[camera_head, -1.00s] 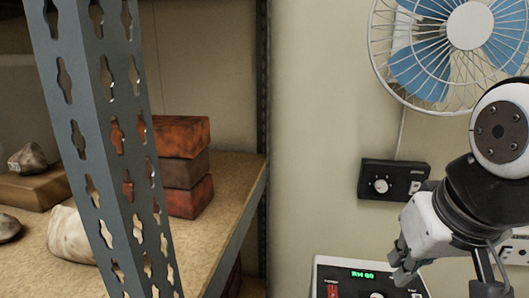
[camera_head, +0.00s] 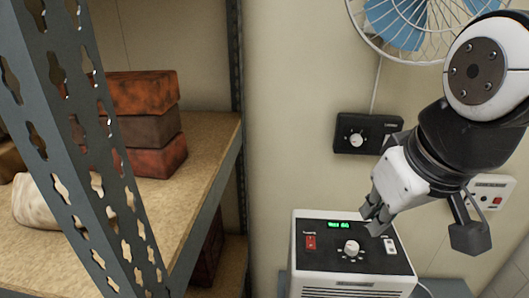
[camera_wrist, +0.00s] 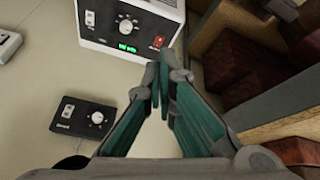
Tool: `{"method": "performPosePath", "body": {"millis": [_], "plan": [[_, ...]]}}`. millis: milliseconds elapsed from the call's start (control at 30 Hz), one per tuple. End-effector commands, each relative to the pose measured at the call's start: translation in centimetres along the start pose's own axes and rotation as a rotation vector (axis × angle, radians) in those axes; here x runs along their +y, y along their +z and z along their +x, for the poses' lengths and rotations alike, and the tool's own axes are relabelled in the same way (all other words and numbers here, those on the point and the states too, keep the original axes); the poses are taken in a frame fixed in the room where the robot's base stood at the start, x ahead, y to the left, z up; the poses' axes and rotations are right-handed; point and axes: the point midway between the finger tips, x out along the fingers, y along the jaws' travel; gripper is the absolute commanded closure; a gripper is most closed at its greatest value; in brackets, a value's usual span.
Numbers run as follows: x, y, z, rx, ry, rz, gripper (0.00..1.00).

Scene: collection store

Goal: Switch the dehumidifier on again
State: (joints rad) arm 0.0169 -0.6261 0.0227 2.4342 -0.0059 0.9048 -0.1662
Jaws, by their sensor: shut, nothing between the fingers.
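The dehumidifier (camera_head: 350,285) is a white box with a dark sloping control panel, low in the head view against the wall. Its green display (camera_head: 339,225) is lit, with digits too small to read surely. My gripper (camera_head: 372,222) is shut and empty, in front of the panel's back right part in the head view. In the wrist view the fingertips (camera_wrist: 165,72) appear below the red switch (camera_wrist: 157,42); I see no contact.
A black wall box with a knob (camera_head: 357,140) is above the dehumidifier, and a blue fan (camera_head: 400,22) above that. A white wall panel (camera_head: 488,190) with a red button is at right. Metal shelving (camera_head: 215,165) with reddish boxes (camera_head: 142,92) stands close on the left.

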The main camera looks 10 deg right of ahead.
Motion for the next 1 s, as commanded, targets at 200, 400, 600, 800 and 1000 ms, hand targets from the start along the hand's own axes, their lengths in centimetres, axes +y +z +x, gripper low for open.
{"method": "performPosePath", "body": {"millis": [200,400,600,800,1000], "plan": [[0.5,-3.3,3.2,-0.084,-0.01,-0.216,1.0],[0.8,-5.9,6.4,-0.153,-0.04,-0.415,1.0],[1.0,-8.3,10.0,-0.213,-0.087,-0.611,1.0],[1.2,-10.3,14.2,-0.262,-0.154,-0.803,1.0],[1.2,-11.9,18.6,-0.297,-0.234,-0.986,1.0]]}}
